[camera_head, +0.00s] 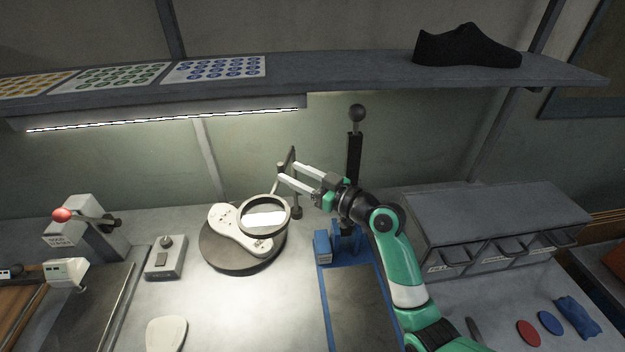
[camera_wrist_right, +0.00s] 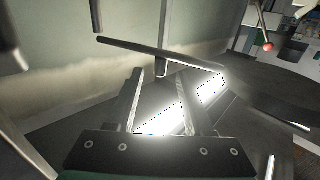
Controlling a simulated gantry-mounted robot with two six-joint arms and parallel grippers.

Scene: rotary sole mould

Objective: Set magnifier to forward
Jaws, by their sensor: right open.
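The magnifier is a round lens in a dark ring (camera_head: 264,216), over the right side of a white sole mould (camera_head: 225,218) on a dark round turntable (camera_head: 212,257). Its thin arm reaches back to an upright post beside my right gripper (camera_head: 279,172). The right gripper is open, its two pale fingers pointing left at the post and arm. In the right wrist view, the magnifier's dark bar (camera_wrist_right: 150,50) crosses just beyond the open fingertips (camera_wrist_right: 160,73). I cannot tell whether they touch it. My left gripper is not in view.
A black lever with a ball knob (camera_head: 357,114) stands behind my right arm, above a blue-framed unit (camera_head: 323,247). A grey drawer box (camera_head: 490,215) is at right. A red-knobbed lever box (camera_head: 75,225) and a small switch box (camera_head: 165,258) are at left. A shelf (camera_head: 340,70) spans above.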

